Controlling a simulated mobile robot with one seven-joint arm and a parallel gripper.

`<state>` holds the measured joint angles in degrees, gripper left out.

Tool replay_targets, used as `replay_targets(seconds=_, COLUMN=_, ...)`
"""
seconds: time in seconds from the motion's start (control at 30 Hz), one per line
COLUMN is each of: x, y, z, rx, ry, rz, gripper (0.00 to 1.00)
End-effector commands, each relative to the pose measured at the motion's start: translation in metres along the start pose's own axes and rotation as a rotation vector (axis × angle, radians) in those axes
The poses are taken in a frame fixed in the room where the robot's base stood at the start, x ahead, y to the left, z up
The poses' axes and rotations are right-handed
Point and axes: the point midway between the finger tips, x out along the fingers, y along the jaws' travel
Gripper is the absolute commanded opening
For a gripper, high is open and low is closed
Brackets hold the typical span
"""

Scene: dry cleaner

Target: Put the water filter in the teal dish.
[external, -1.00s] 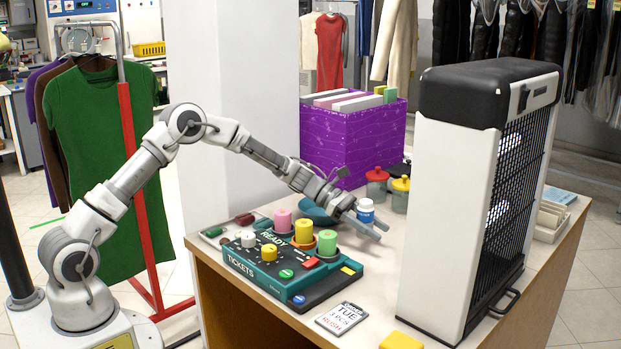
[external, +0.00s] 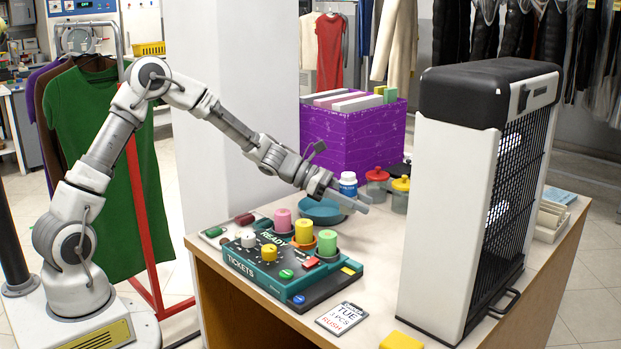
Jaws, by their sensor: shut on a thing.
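The water filter (external: 348,184), a small white bottle-like cartridge with a blue band, is at my gripper (external: 366,204). My gripper is shut on it, and its fingers hide the lower part. The teal dish (external: 320,213) is a shallow round dish on the counter, just left of and below the fingers. My gripper's wrist crosses above the dish and hides part of its rim. The filter appears raised, right of and behind the dish; its exact height is hard to tell.
A teal ticket console (external: 270,280) with pink, yellow and green cylinders stands in front of the dish. Red-lidded (external: 377,183) and yellow-lidded (external: 400,192) jars stand to the right, a purple file box (external: 350,140) behind. A tall black-and-white appliance (external: 455,200) stands right. Counter between is clear.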

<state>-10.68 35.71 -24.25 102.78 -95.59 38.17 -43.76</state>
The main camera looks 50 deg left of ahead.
Motion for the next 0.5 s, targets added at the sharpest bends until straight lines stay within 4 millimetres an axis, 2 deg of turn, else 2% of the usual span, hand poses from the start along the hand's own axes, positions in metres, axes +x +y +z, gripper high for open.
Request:
replay_targets(seconds=0.03, x=-0.019, y=0.019, z=0.002, rx=-0.025, ry=0.000, rz=0.061, gripper=0.00)
replay_targets(seconds=0.1, x=-0.039, y=0.041, z=-0.002, rx=-0.054, ry=0.002, rz=0.134, gripper=0.00)
replay_targets(seconds=0.23, x=-0.071, y=0.070, z=-0.012, rx=-0.098, ry=0.012, rz=0.241, gripper=0.00)
replay_targets(seconds=0.33, x=-0.086, y=0.083, z=-0.018, rx=-0.119, ry=0.018, rz=0.292, gripper=0.00)
replay_targets(seconds=0.5, x=-0.098, y=0.102, z=-0.033, rx=-0.135, ry=0.023, rz=0.323, gripper=0.00)
